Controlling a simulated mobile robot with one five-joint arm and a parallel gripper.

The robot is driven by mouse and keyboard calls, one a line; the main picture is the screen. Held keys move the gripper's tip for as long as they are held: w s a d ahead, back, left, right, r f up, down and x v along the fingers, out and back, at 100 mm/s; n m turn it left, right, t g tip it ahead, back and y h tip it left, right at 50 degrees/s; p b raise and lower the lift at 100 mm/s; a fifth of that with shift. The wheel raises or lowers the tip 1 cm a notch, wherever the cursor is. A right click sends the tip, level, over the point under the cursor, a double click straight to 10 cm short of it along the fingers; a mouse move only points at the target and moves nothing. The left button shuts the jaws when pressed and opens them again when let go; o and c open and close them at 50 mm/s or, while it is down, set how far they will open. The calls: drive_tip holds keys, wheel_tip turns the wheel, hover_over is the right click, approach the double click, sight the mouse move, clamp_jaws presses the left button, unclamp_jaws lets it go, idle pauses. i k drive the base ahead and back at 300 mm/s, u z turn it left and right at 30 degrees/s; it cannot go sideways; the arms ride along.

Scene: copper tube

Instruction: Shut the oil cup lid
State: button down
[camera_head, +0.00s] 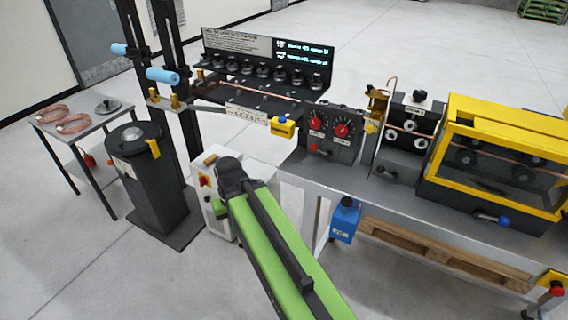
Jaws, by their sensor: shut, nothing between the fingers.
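A small brass-coloured cup (377,105), which looks like the oil cup, stands on the bench between the red-knob panel and the roller unit. A brass flap, which seems to be its lid, shows at its top, and a thin copper-coloured rod rises beside it. The cup is too small to tell how far the lid is open. My green and black arm reaches up from the bottom centre and ends in a dark joint, with a short green part below it. The arm is well to the left of the cup and apart from it. My gripper does not show.
A dark panel with two red knobs (342,130) stands left of the cup. A grey roller unit (407,134) and a yellow-framed guard (500,150) stand right. A blue box (345,221) hangs at the bench front. A black drum (150,185) stands left.

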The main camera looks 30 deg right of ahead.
sight(372, 92)
drive_tip(key=u, duration=3.2)
drive_tip(key=i, duration=0.1)
drive_tip(key=z, duration=0.75)
drive_tip(key=k, duration=1.05)
drive_tip(key=z, duration=1)
drive_tip(key=i, duration=1)
